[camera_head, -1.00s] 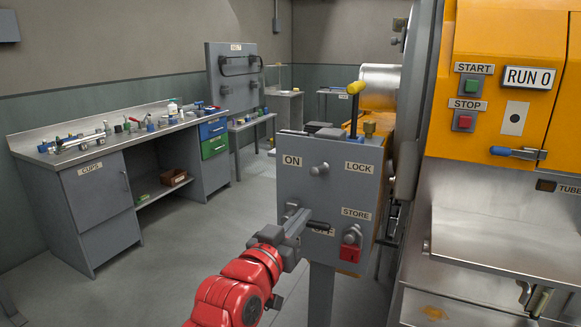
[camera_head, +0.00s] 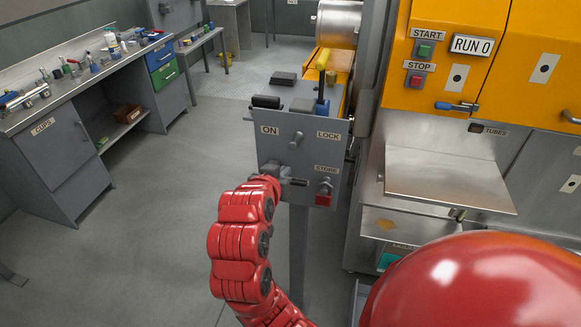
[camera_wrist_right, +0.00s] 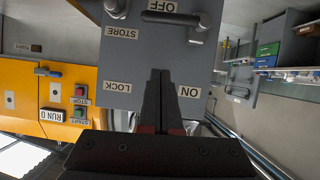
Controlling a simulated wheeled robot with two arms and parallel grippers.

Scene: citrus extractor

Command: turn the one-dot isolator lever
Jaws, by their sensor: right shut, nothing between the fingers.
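The grey isolator box (camera_head: 290,150) stands on a post and carries ON, LOCK, STORE and OFF labels. The isolator lever, a black bar, lies level across the lower part of its face, and it also shows beside the OFF label in the upside-down right wrist view (camera_wrist_right: 172,18). I cannot make out a dot on it. My right gripper (camera_wrist_right: 160,73) is shut and empty in front of the face, between the LOCK and ON labels in the wrist view, apart from the bar there. In the head view its wrist hides part of the lower left face. My left gripper is out of view.
The orange machine (camera_head: 420,80) with a steel shelf (camera_head: 450,180) is close on the right. Floor is open to the left.

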